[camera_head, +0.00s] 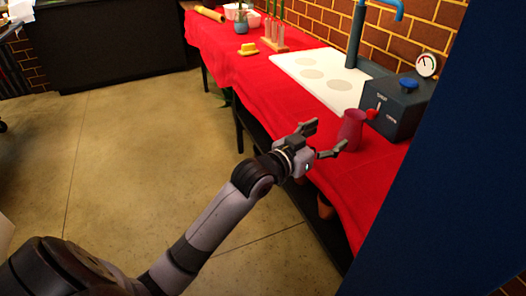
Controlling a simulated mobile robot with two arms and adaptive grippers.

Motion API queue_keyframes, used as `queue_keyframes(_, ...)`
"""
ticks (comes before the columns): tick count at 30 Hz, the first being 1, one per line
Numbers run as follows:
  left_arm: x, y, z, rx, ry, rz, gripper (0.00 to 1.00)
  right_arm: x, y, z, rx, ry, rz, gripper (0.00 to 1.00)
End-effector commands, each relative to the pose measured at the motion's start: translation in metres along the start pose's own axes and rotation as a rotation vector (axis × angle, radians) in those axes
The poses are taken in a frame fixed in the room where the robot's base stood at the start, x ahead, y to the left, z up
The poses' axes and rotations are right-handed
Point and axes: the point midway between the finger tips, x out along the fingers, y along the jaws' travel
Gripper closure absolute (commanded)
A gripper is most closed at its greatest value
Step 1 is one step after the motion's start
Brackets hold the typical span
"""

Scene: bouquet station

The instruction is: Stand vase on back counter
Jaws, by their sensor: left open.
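A dark pink vase (351,131) stands upright on the red-covered counter (377,178), just in front of the dark box with the gauge. My left gripper (330,137) is open, with its fingers pointing toward the vase from the counter's front edge. One fingertip is close to the vase's left side; I cannot tell whether it touches. Nothing shows between the fingers. My right gripper does not show.
The dark box (397,104) has a gauge (428,65), a blue knob and a red knob near the vase. A white board (318,80) lies further along. A test-tube rack (274,45) and a yellow block (248,49) stand beyond. A blue panel (450,190) borders the right.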

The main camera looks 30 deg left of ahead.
Motion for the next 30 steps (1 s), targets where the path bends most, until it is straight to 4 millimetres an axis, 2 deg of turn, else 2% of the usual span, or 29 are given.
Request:
queue_keyframes(2,-0.008,0.004,0.042,-0.009,-0.099,-0.011,0.33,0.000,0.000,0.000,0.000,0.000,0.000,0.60)
queue_keyframes(5,-0.033,0.012,0.120,-0.021,-0.294,-0.034,0.33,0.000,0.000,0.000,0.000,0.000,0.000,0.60)
queue_keyframes(6,-0.050,0.017,0.157,-0.026,-0.391,-0.044,0.33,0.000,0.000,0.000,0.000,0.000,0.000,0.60)
queue_keyframes(8,-0.080,0.025,0.209,-0.033,-0.539,-0.060,0.33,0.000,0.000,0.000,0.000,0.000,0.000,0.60)
queue_keyframes(9,-0.103,0.031,0.242,-0.036,-0.638,-0.070,0.33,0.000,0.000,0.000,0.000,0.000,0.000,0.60)
queue_keyframes(11,-0.141,0.041,0.284,-0.042,-0.778,-0.082,0.33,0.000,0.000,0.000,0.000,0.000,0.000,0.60)
queue_keyframes(12,-0.167,0.047,0.309,-0.044,-0.867,-0.089,0.33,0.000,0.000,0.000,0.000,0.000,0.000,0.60)
queue_keyframes(15,-0.227,0.061,0.354,-0.050,-1.054,-0.102,0.33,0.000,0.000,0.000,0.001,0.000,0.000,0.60)
queue_keyframes(18,-0.271,0.072,0.379,-0.052,-1.184,-0.110,0.33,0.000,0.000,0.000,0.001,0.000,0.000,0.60)
queue_keyframes(21,-0.296,0.078,0.390,-0.053,-1.255,-0.114,0.33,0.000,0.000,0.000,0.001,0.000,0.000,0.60)
queue_keyframes(24,-0.304,0.079,0.394,-0.052,-1.278,-0.115,0.33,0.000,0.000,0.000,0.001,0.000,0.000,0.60)
queue_keyframes(30,-0.304,0.079,0.394,-0.052,-1.278,-0.115,0.33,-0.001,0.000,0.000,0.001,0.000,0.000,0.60)
